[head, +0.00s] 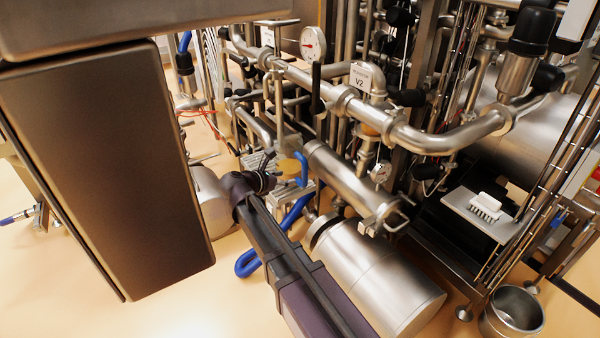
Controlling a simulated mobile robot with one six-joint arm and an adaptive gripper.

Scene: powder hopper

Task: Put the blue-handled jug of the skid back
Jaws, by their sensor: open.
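My gripper (264,180) is at the end of the dark arm in the middle of the head view, among the skid's pipes. Its jaws are open, but the fingertips are small and hard to make out. Just right of it shows a curved blue piece (302,170), which may be the jug's handle. A steel rounded body (209,196) shows left of the gripper, partly covered by it and by a large dark panel. I cannot tell whether it is the jug, or whether the gripper touches anything.
A thick blue hose (270,240) curves beside my arm. A large steel cylinder (378,275) lies right of it. Steel pipes with a gauge (313,43) crowd above. A white brush (487,205) lies on a tray, and an open steel pot (512,312) stands at lower right. Bare floor shows at lower left.

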